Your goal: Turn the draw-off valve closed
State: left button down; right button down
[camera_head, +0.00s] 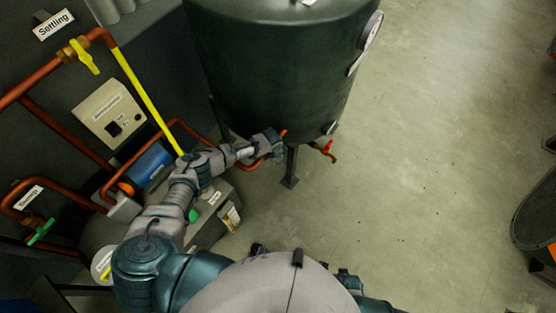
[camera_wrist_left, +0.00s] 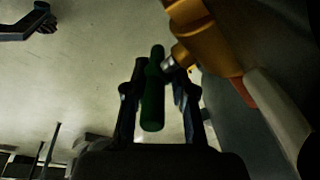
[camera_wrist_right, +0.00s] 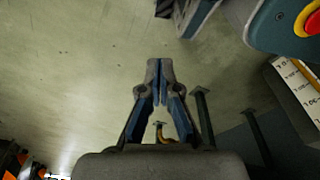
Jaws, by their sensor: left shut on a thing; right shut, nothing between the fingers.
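A green valve lever (camera_wrist_left: 153,100) stands between the fingers of my left gripper (camera_wrist_left: 160,75) in the left wrist view. The gripper is shut on it. The lever sits beside a brass valve body (camera_wrist_left: 195,30) on a copper pipe. In the head view my left gripper (camera_head: 268,145) is at the lower front of the dark tank (camera_head: 275,70) and hides this lever. No label shows on this valve. My right gripper (camera_wrist_right: 160,85) is shut and empty above the floor in the right wrist view.
A red-handled tap (camera_head: 328,149) stands at the tank's lower right. A yellow lever (camera_head: 84,56) and another green lever (camera_head: 40,232) sit on copper pipes at left.

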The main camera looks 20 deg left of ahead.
pick_arm(q)
jog(key=shift+a+f+g+y+b, duration=0.25)
jog(key=shift+g+y+b, duration=0.15)
jog(key=shift+g+b, duration=0.7)
jog(key=shift+a+r, duration=0.15)
pick_arm(e)
jog(key=w+r, duration=0.4)
jog(key=r, duration=0.3)
jog(key=shift+a+r, duration=0.25)
jog(key=shift+r, duration=0.15)
pick_arm(q)
jog(key=c, duration=1.4)
grip_release()
jog(key=shift+a, duration=0.1)
jog(key=o, duration=0.5)
jog(key=shift+r, duration=0.1)
pick_arm(e)
jog(key=shift+a, duration=0.15)
pick_arm(q)
jog(key=shift+w+r, duration=0.15)
jog(key=shift+r, duration=0.4)
notch_tip(320, 180, up, 7)
jog(key=shift+f, duration=0.2)
